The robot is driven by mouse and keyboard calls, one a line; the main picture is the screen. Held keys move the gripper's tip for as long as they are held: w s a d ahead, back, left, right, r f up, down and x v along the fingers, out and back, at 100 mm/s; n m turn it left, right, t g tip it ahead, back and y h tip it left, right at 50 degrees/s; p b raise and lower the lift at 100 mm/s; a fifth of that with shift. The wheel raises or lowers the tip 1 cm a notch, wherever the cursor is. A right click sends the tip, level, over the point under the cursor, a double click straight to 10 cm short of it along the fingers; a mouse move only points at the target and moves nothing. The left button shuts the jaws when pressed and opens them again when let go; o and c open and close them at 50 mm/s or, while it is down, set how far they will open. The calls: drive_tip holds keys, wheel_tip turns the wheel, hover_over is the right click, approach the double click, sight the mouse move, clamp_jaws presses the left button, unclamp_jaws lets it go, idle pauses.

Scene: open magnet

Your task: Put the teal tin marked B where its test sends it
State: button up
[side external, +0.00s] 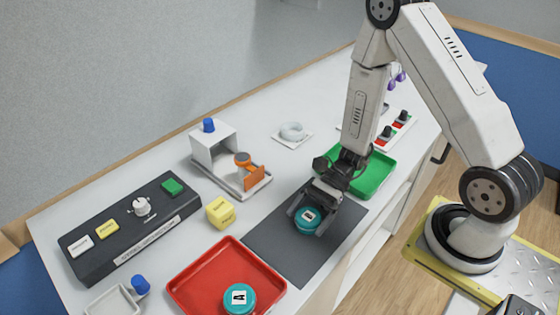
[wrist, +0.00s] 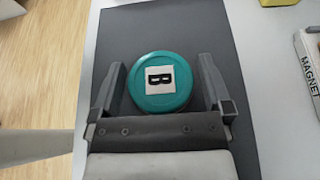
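The teal tin marked B (side external: 306,220) stands on the dark grey mat (side external: 290,258), its label facing up. In the wrist view the tin (wrist: 160,98) lies between the fingers of my gripper (wrist: 163,88), with a gap on each side. My gripper (side external: 312,212) is open and low over the mat, pointing down. A green tray (side external: 371,178) is behind my gripper. A red tray (side external: 182,287) is at the front and holds another teal tin, marked A (side external: 239,298). A white fixture (side external: 213,150) with an orange part (side external: 254,178) stands left of the mat, beyond it.
A black control box (side external: 130,225) with white, yellow and green keys and a knob is at left. A yellow cube (side external: 220,212) sits between it and the mat. A small white dish (side external: 112,303), a white coil (side external: 292,132) and a red-marked panel (side external: 395,132) stand about.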

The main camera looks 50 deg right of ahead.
drive_tip(key=shift+r, duration=0.1)
drive_tip(key=shift+d+r, duration=0.1)
drive_tip(key=v, duration=1.1)
drive_tip(key=shift+d+r, duration=0.1)
drive_tip(key=shift+d, duration=0.3)
